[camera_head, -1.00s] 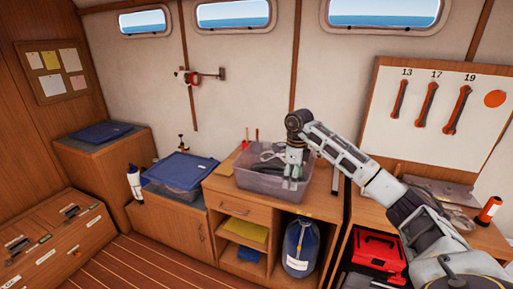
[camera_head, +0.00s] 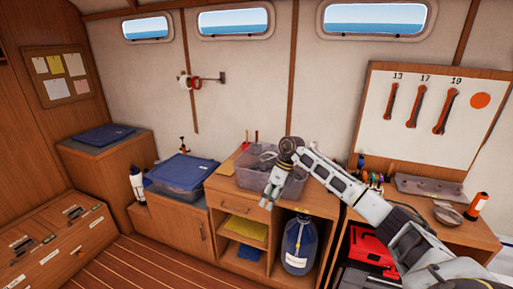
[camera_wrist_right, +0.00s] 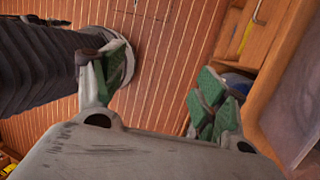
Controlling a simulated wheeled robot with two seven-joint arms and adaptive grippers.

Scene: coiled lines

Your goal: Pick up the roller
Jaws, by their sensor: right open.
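I cannot make out a roller for certain in these views. A clear plastic bin (camera_head: 292,187) on the wooden cabinet holds grey and dark items that are too small to tell apart. My right gripper (camera_head: 268,203) points down in front of the bin's near left side. In the right wrist view its green-padded fingers (camera_wrist_right: 165,88) are spread, with nothing between them and the plank floor beyond. My left gripper is not in view.
A blue-lidded box (camera_head: 182,171) stands left of the bin on a lower cabinet. A blue cylinder (camera_head: 299,246) and a yellow item (camera_head: 244,230) sit on the shelves below. A workbench at right holds an orange-topped bottle (camera_head: 477,206).

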